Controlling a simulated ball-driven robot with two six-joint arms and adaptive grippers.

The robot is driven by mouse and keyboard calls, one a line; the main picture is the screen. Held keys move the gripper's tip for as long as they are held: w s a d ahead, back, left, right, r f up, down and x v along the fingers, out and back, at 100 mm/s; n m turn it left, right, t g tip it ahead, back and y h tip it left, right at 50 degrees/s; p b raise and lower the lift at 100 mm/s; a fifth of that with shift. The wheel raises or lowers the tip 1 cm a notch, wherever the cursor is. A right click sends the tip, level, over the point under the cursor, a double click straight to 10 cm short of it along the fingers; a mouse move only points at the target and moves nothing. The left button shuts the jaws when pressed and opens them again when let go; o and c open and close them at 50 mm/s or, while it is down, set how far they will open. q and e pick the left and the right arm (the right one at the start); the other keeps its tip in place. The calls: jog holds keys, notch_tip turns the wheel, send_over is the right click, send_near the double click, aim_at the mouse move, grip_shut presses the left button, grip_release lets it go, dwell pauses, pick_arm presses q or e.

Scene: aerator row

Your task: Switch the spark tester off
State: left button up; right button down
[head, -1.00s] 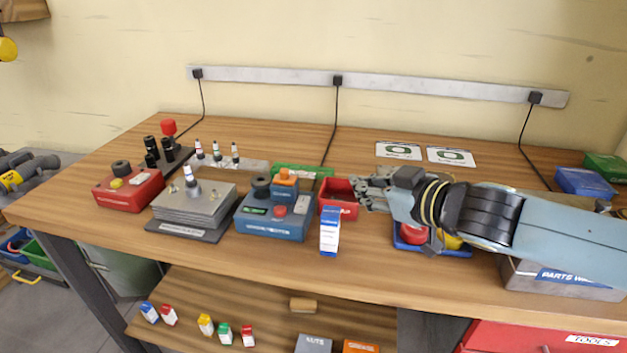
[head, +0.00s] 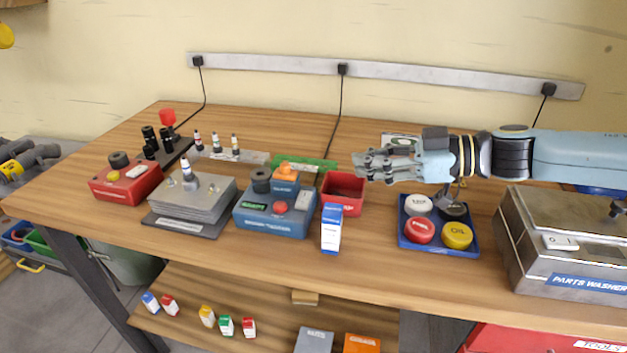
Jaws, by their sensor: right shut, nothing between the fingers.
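A blue box (head: 273,222) stands mid-bench and looks like the spark tester; its front label is too blurred to read surely. On it are a black knob (head: 261,180), an orange part (head: 285,176), a red button (head: 280,207) and a white switch (head: 304,200). The switch's position is too small to tell. My right gripper (head: 360,167) is shut and empty, above the bench behind the red bin, to the right of the blue box and apart from it. My left gripper is not in view.
A red bin (head: 343,206) and a blue-white carton (head: 331,238) stand right of the blue box. A metal block (head: 194,203) and red box (head: 128,190) stand left. A tray of round caps (head: 437,250) and the parts washer (head: 590,282) are at right.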

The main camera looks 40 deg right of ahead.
send_over(296, 182)
jog(key=s+d, duration=0.2)
jog(key=s, duration=0.1)
jog(key=f, duration=0.4)
jog(key=f+b, duration=0.1)
jog(key=shift+w+f, duration=0.2)
jog(key=shift+w, duration=0.05)
jog(key=shift+f, duration=0.45)
